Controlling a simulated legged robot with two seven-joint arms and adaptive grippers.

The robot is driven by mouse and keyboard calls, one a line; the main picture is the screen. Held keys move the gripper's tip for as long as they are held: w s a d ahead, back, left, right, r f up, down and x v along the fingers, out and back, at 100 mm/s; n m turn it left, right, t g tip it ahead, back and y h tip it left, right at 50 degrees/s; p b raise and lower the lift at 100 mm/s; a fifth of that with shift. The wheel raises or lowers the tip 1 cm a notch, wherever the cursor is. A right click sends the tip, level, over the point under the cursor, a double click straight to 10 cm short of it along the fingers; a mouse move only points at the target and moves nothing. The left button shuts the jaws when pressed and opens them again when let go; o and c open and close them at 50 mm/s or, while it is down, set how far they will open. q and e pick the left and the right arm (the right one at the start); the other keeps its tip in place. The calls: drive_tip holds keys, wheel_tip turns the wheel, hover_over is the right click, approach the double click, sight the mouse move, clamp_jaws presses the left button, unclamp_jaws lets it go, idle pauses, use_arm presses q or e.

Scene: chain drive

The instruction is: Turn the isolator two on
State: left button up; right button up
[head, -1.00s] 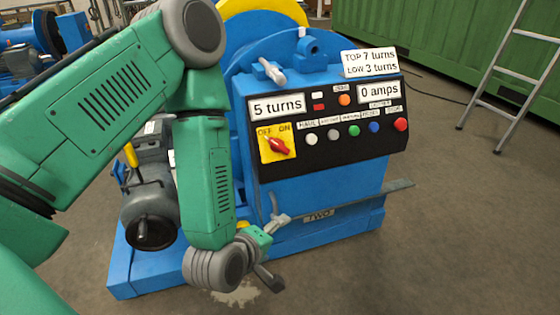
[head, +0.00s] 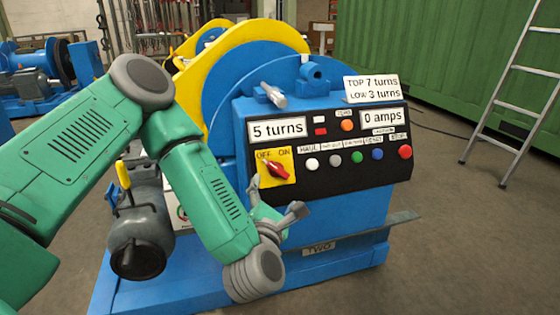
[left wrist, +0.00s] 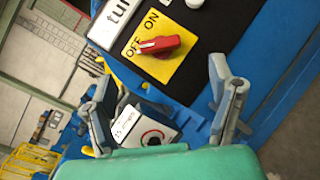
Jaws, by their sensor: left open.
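The isolator is a red rotary knob (head: 275,168) on a yellow plate marked OFF and ON, at the left end of the black control panel, on the blue machine labelled TWO (head: 318,248). In the left wrist view the red knob (left wrist: 158,45) shows clearly, its white-marked end toward OFF. My left gripper (head: 276,196) is open and empty, just below the yellow plate and apart from the knob. In the left wrist view its fingers (left wrist: 162,80) are spread, with the knob beyond and between them. My right gripper is not in view.
A lever handle (head: 272,95) sticks out above the panel. A grey ledge (head: 400,219) juts out low at right. A ladder (head: 515,95) stands farther right.

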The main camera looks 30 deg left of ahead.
sight(281, 170)
use_arm(q)
drive_tip(key=b+x, duration=0.2)
drive_tip(key=x, duration=0.8)
drive_tip(key=shift+w+a+f, duration=0.1)
drive_tip(key=shift+w+a, duration=0.05)
drive_tip(key=shift+w, duration=0.1)
drive_tip(key=shift+w+a, duration=0.3)
drive_tip(key=shift+w, duration=0.15)
drive_tip(key=shift+d, duration=0.1)
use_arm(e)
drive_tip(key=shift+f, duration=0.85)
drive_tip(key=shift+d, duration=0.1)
use_arm(q)
drive_tip(key=c, duration=1.2)
